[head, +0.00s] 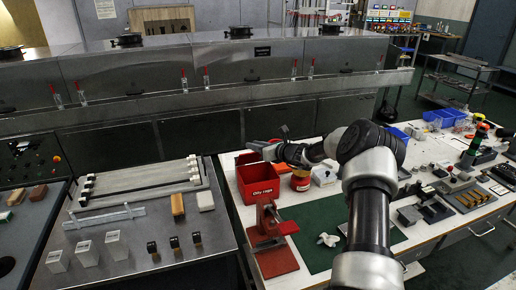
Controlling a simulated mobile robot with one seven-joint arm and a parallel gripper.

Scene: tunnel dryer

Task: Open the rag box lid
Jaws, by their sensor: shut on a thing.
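The rag box (258,191) is a red box labelled "Oily rags", at the left end of the white bench. Its lid (247,158) shows as a red panel at the box's rear top edge and looks raised, though the view is small. My gripper (262,148) is at the top of this panel, reaching in from the right. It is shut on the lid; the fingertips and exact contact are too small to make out.
A red can (300,180) and a white box (324,175) stand right of the rag box. A red press (270,240) stands in front, beside a green mat (315,222) with a white part. The steel dryer (200,75) runs behind.

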